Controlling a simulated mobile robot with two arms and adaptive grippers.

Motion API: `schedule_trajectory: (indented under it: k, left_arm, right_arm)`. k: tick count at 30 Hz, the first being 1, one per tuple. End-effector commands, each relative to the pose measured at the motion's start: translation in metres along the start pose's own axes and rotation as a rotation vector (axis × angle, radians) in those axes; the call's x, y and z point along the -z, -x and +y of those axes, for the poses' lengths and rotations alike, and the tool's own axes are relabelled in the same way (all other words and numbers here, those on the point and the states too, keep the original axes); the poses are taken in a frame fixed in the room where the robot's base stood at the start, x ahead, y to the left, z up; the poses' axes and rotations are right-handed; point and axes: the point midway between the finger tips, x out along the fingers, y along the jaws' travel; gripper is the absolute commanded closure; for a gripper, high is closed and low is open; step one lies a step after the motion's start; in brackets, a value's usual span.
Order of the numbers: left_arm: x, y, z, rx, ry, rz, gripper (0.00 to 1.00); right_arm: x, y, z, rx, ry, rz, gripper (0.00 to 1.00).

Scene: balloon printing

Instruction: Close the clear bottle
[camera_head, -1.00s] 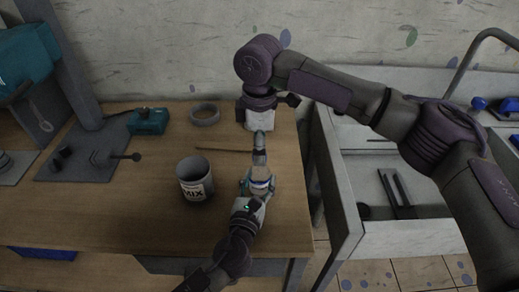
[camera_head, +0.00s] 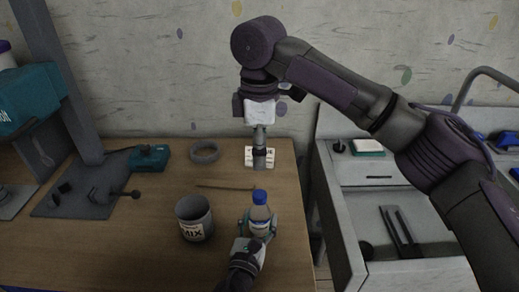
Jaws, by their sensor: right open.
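The clear bottle (camera_head: 260,214) stands upright near the table's front right part, with a blue cap (camera_head: 260,197) on its top. From this view I cannot tell how tight the cap sits. My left gripper (camera_head: 258,226) comes from below and is shut around the bottle, with a finger on each side of it. My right gripper (camera_head: 260,160) points down above and behind the bottle, apart from the cap. It is open and seen edge-on, with nothing visible in it.
A grey MIX cup (camera_head: 194,218) stands left of the bottle. A thin stick (camera_head: 225,187) and a tape ring (camera_head: 204,152) lie behind. A white-labelled item (camera_head: 249,157) is partly hidden behind my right gripper. A grey sink unit (camera_head: 345,215) stands right of the table.

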Motion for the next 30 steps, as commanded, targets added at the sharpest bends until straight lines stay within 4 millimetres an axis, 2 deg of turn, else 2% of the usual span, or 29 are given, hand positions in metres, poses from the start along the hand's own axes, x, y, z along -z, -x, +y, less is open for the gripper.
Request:
schedule_trajectory:
  k: [1,3,12,16,30]
  left_arm:
    - [0.0,0.0,0.0,0.0,0.0,0.0,0.26]
    - [0.0,0.0,0.0,0.0,0.0,0.0,0.17]
    - [0.0,0.001,0.0,0.0,0.0,0.0,0.17]
    - [0.001,0.009,0.0,0.001,0.0,0.002,0.17]
    - [0.001,0.101,0.0,0.0,0.001,0.003,0.17]
  right_arm:
    - [0.0,0.0,0.0,0.0,0.0,0.0,0.38]
    - [0.0,0.0,0.0,0.0,0.0,0.0,0.38]
    - [0.0,0.0,0.0,0.0,0.0,0.0,0.38]
    - [0.0,0.0,0.0,0.0,0.0,0.0,0.38]
    - [0.0,0.0,0.0,0.0,0.0,0.0,0.38]
